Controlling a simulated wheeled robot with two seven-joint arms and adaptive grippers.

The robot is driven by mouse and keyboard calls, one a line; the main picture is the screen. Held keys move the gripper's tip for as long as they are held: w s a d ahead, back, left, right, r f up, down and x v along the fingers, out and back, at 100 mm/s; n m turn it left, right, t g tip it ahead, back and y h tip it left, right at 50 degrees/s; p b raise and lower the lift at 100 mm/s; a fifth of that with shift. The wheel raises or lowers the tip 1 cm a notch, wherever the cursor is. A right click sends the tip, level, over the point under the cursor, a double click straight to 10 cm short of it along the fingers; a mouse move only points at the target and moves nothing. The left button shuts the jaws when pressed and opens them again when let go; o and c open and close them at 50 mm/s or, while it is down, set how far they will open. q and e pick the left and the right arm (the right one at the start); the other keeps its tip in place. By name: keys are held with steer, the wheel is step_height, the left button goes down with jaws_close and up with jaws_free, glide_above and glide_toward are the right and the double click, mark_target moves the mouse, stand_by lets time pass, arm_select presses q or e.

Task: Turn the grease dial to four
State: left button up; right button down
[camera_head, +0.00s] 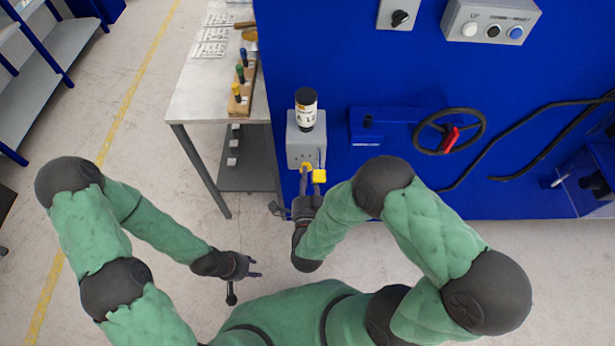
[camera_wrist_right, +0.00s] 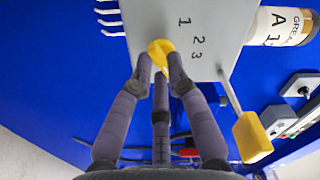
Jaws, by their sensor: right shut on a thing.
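The grease dial (camera_wrist_right: 160,50) is a yellow knob on the front of a grey box (camera_head: 300,148) fixed to the blue machine. My right gripper (camera_head: 306,172) is at the dial, and in the right wrist view its fingertips (camera_wrist_right: 160,62) are closed on the dial's sides. The numbers 1, 2 and 3 (camera_wrist_right: 194,41) show on the box to the right of the dial; a four is not visible. The dial's pointer cannot be made out. My left gripper (camera_head: 250,268) hangs empty over the floor, its fingers apart.
A yellow-ended lever (camera_head: 319,176) sticks out beside the dial, close to my right gripper. A grease bottle (camera_head: 306,108) stands on the box. A handwheel (camera_head: 449,131) is to the right.

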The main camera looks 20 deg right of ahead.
stand_by(0.5)
steer(key=c, duration=1.2)
jaws_free()
steer(key=v, duration=0.7)
steer(key=shift+s, duration=0.25)
steer(key=shift+a, duration=0.1)
